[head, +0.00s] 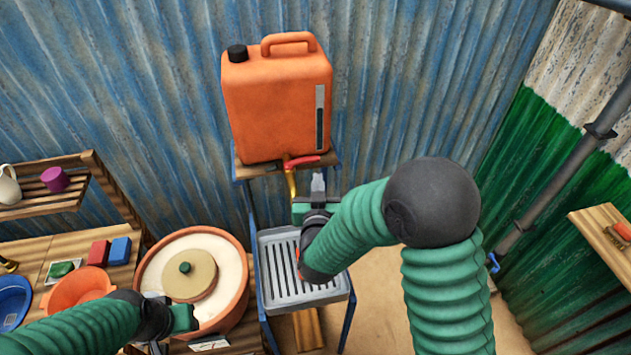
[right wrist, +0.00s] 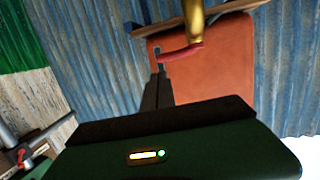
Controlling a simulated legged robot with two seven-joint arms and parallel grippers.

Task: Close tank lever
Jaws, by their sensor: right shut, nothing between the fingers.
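The orange tank (head: 277,105) stands on a small wooden shelf against the blue corrugated wall. Its red lever (head: 304,161) sits on top of a brass tap (head: 291,182) and points sideways to the right. My right gripper (head: 318,184) is shut and empty, its fingers pointing up just below the lever's free end. In the right wrist view the shut fingers (right wrist: 158,90) lie close to the red lever (right wrist: 180,53), beside the tap (right wrist: 196,22); I cannot tell whether they touch. My left gripper (head: 180,319) is low at the left, over the round clay basin's front edge; its fingers are unclear.
A grey slatted drip tray (head: 277,268) on a blue stand is below the tap. The clay basin (head: 238,312) with a lid inside stands left of it. An orange bowl (head: 78,288), a blue basin (head: 12,300) and sponges are on the left table. A pipe runs along the right wall.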

